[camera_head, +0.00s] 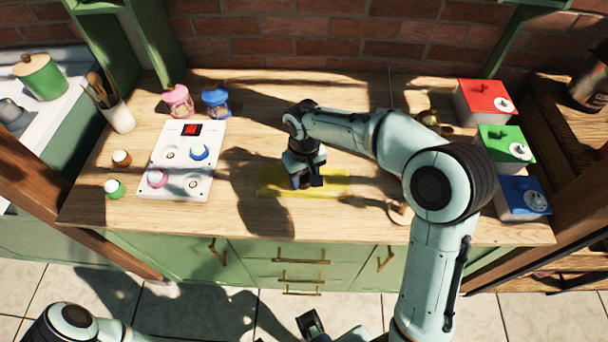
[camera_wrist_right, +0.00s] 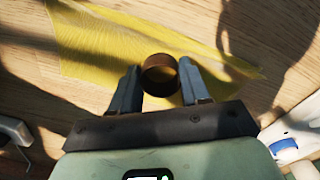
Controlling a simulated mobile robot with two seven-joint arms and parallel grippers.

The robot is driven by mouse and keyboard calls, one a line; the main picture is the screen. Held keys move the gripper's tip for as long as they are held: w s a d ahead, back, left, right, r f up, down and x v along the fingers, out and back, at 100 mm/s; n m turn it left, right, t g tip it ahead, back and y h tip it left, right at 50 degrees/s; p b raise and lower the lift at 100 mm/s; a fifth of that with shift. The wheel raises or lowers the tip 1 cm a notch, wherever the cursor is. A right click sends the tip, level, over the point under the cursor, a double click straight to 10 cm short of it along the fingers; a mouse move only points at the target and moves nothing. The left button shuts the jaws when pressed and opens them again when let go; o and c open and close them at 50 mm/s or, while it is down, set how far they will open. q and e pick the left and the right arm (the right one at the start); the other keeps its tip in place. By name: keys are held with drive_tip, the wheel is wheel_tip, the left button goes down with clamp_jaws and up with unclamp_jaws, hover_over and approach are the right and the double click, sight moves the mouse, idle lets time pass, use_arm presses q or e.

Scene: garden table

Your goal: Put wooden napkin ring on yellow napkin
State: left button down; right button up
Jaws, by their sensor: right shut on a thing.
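The yellow napkin (camera_head: 335,186) lies flat on the wooden table, partly covered by my right gripper and its shadow. It also shows in the right wrist view (camera_wrist_right: 110,42). My right gripper (camera_head: 308,184) is over the napkin, pointing down. In the right wrist view my right gripper (camera_wrist_right: 158,88) is shut on the brown wooden napkin ring (camera_wrist_right: 160,69), with a finger on each side. The ring is over the napkin; I cannot tell whether it touches it. My left gripper (camera_head: 311,324) is low at the front, off the table, and its fingers are unclear.
A white panel (camera_head: 184,178) with knobs is on the left, near pink (camera_head: 178,103) and blue (camera_head: 216,101) lanterns. Red (camera_head: 482,98), green (camera_head: 507,147) and blue (camera_head: 522,196) boxes line the right edge. A small wooden item (camera_head: 398,212) lies near the front edge.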

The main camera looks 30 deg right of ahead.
drive_tip(key=shift+f, duration=0.3)
drive_tip(key=o, duration=0.7)
drive_tip(key=shift+o, duration=0.2)
drive_tip(key=shift+r, duration=0.1)
drive_tip(key=shift+r, duration=0.3)
wheel_tip(320, 180, up, 12)
drive_tip(key=p, duration=0.2)
drive_tip(key=shift+r, duration=0.25)
drive_tip(key=shift+f, duration=0.1)
